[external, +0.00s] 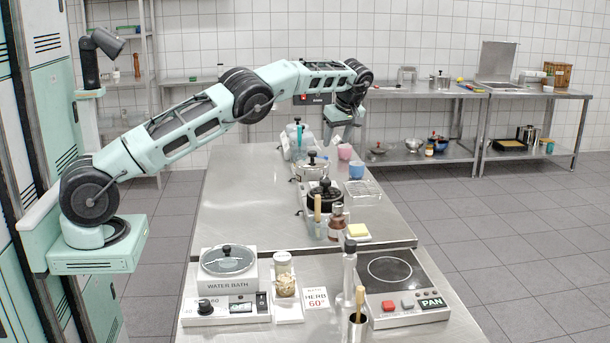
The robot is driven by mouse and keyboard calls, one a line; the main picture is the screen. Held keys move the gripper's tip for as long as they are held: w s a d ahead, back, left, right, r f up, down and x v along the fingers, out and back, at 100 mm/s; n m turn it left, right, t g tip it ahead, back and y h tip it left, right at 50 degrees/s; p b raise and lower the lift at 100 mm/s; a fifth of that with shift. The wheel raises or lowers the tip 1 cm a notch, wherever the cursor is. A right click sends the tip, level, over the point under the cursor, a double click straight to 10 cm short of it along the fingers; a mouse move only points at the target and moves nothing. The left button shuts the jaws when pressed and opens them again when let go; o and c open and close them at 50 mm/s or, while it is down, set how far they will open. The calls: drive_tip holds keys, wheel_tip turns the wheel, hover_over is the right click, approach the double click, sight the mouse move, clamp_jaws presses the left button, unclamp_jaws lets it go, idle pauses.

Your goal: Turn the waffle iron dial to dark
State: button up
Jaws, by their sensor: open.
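A round black appliance (325,194) with ridges on top, which may be the waffle iron, sits on the steel table. Its dial is too small or hidden to make out, so I cannot read a setting. My gripper (334,136) hangs at the end of my outstretched arm, pointing down over the far part of the table, beyond the black appliance in the picture. It is open, and I see nothing held in it. Its fingertips are small and partly lost against the things behind.
A steel pot (311,168) stands just behind the black appliance. A brown bottle (336,222), a wire rack (363,190), and pink (345,152) and blue (356,170) cups crowd nearby. A water bath (228,272) and hotplate (391,272) stand in front. The table's left side is clear.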

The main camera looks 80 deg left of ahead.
drive_tip(key=p+x, duration=0.3)
drive_tip(key=x, duration=1.2)
drive_tip(key=shift+f, duration=0.2)
drive_tip(key=c, duration=1)
